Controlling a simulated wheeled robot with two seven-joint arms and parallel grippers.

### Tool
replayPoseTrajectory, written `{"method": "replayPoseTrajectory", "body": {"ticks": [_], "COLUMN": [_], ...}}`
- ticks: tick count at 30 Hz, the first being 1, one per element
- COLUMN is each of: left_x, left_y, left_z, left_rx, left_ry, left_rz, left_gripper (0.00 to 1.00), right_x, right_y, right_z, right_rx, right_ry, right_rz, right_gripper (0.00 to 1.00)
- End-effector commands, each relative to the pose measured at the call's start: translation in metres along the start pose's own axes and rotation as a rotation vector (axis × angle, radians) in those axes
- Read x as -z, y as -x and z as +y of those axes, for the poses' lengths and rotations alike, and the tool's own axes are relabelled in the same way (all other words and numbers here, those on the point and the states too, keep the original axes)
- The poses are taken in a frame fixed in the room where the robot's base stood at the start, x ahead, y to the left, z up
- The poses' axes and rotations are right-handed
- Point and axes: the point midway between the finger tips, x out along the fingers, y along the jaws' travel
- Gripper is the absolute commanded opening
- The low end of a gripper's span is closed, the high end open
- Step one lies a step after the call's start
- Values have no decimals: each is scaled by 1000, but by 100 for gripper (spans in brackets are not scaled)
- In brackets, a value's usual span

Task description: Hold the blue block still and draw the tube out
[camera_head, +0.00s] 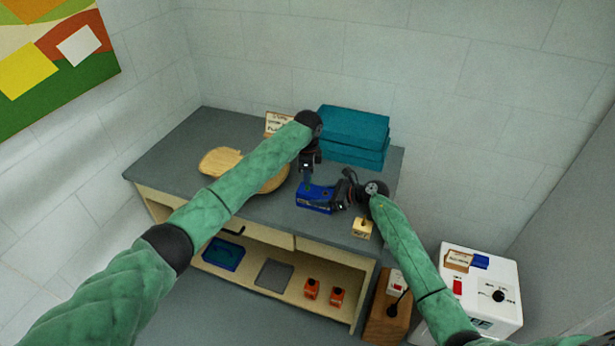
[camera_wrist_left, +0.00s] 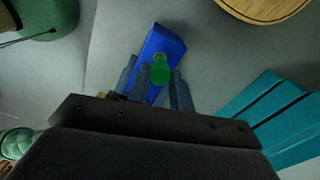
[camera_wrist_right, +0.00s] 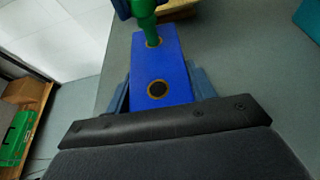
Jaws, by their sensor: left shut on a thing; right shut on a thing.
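The blue block (camera_head: 313,198) lies on the grey bench near its front edge. In the right wrist view the block (camera_wrist_right: 176,62) has two ringed holes; the nearer hole (camera_wrist_right: 157,89) is empty. The green tube (camera_wrist_right: 144,22) stands in the farther hole, its lower end at the ring; how deep it goes is hidden. My right gripper (camera_head: 337,194) is shut on the block, with one finger along each side (camera_wrist_right: 158,92). My left gripper (camera_head: 309,172) is above the block, shut on the tube, whose rounded green top (camera_wrist_left: 160,72) shows between the fingers.
A pale wooden plate (camera_head: 218,160) lies left of the block. Teal cases (camera_head: 352,126) and a small sign (camera_head: 276,122) stand behind. A small yellowish block (camera_head: 362,228) is near the front edge. A white machine (camera_head: 498,272) stands at the right.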

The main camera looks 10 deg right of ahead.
Motion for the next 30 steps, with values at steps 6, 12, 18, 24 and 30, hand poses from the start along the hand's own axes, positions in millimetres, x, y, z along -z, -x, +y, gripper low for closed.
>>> {"method": "replayPoseTrajectory", "body": {"ticks": [6,12,18,24,30], "left_x": [0,0,0,0,0], "left_y": [7,14,20,26,33], "left_z": [0,0,0,0,0], "left_rx": [1,1,1,0,1], "left_ry": [0,-1,-1,0,0], "left_rz": [0,0,0,0,1], "left_gripper": [0,0,0,0,0], "right_x": [0,0,1,1,1], "right_y": [0,0,0,0,0], "right_z": [0,0,0,0,0], "right_rx": [0,0,0,0,0], "right_ry": [0,0,-1,-1,0], "right_rz": [1,1,1,1,1], "right_gripper": [27,27,27,27,27]}}
